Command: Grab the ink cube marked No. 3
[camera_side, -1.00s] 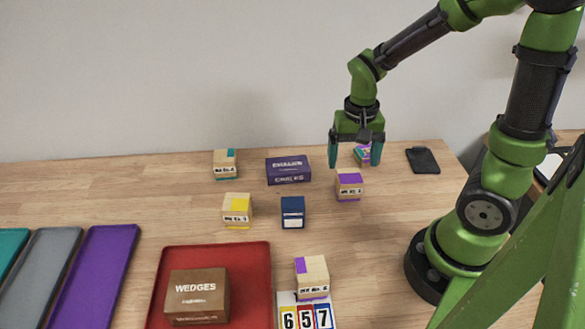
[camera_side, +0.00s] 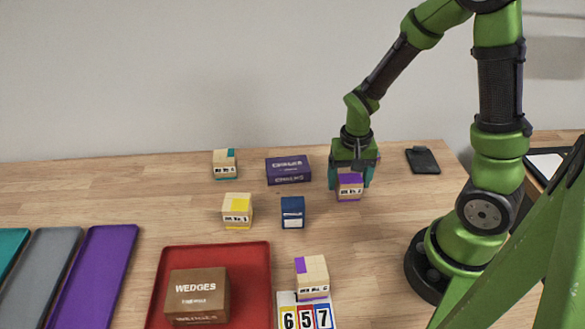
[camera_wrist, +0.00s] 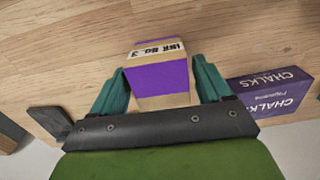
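The ink cube marked No. 3 (camera_wrist: 159,77), pale wood with purple faces and a white label, fills the space between my fingers in the wrist view. In the wrist view the teal fingers of my gripper (camera_wrist: 160,72) flank the cube on both sides, with a narrow gap at each side. The gripper looks open.
The purple chalks box (camera_side: 288,170) is left of my gripper. Other cubes are teal-marked (camera_side: 225,163), yellow (camera_side: 237,211) and purple-marked (camera_side: 312,276). A navy box (camera_side: 293,212), a red tray (camera_side: 257,262) with a wedges box (camera_side: 197,295), and a dark flat object (camera_side: 423,160) lie around.

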